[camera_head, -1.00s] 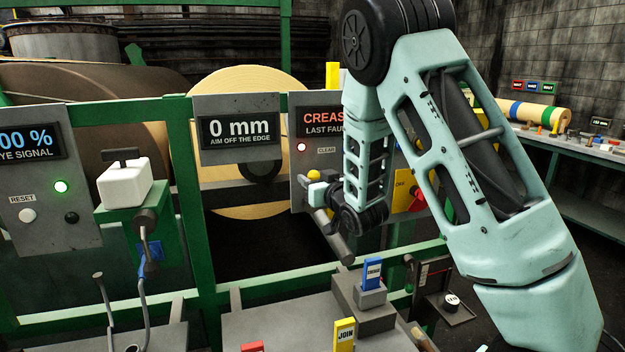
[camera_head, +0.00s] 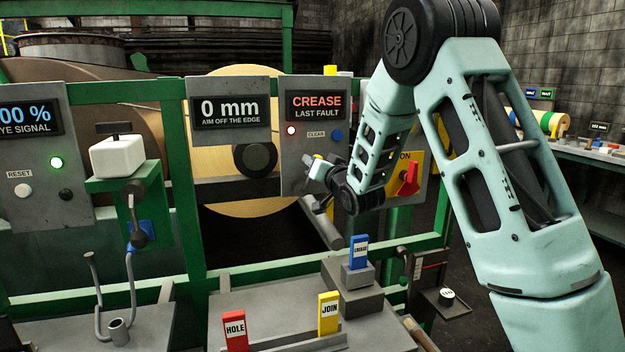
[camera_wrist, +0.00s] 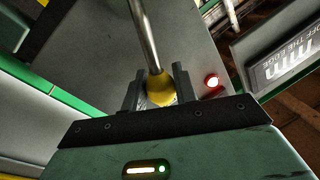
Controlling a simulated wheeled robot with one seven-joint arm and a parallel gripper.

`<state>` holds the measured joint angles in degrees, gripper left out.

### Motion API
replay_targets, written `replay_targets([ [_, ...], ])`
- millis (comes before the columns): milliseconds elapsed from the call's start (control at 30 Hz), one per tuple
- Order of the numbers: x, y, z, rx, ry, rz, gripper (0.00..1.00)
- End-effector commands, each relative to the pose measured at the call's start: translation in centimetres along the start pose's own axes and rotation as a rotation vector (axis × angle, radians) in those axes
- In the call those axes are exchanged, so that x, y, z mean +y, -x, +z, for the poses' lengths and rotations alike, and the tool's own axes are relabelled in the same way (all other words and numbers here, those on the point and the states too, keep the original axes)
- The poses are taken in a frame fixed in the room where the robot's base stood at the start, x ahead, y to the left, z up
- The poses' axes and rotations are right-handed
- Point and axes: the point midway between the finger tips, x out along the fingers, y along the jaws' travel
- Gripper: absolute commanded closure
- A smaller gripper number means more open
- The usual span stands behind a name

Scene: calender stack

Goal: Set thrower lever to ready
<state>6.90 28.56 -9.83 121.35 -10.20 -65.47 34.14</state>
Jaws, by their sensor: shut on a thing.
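The thrower lever shows in the wrist view as a bare metal rod (camera_wrist: 143,35) ending in a yellow knob (camera_wrist: 160,90). My gripper (camera_wrist: 157,80) has its two fingers on either side of the knob and is shut on it. In the head view my gripper (camera_head: 317,168) is in front of the grey fault panel (camera_head: 296,163), below its CLEAR label. There the knob and rod are mostly hidden by my gripper, and the lever's position marks cannot be read.
A red light (camera_head: 291,130) and a blue button (camera_head: 337,135) are on the panel above my gripper. A red switch (camera_head: 409,178) on a yellow plate is to the right. A green rail (camera_head: 270,265) crosses below, with HOLE (camera_head: 235,331), JOIN (camera_head: 328,313) and blue (camera_head: 358,252) tags in front.

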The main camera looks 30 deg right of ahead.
Motion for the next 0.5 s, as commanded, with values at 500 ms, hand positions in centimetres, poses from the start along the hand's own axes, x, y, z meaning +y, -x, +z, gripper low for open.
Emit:
replay_targets([
  [500,3.3,0.7,0.9,0.073,-0.362,0.002,1.00],
])
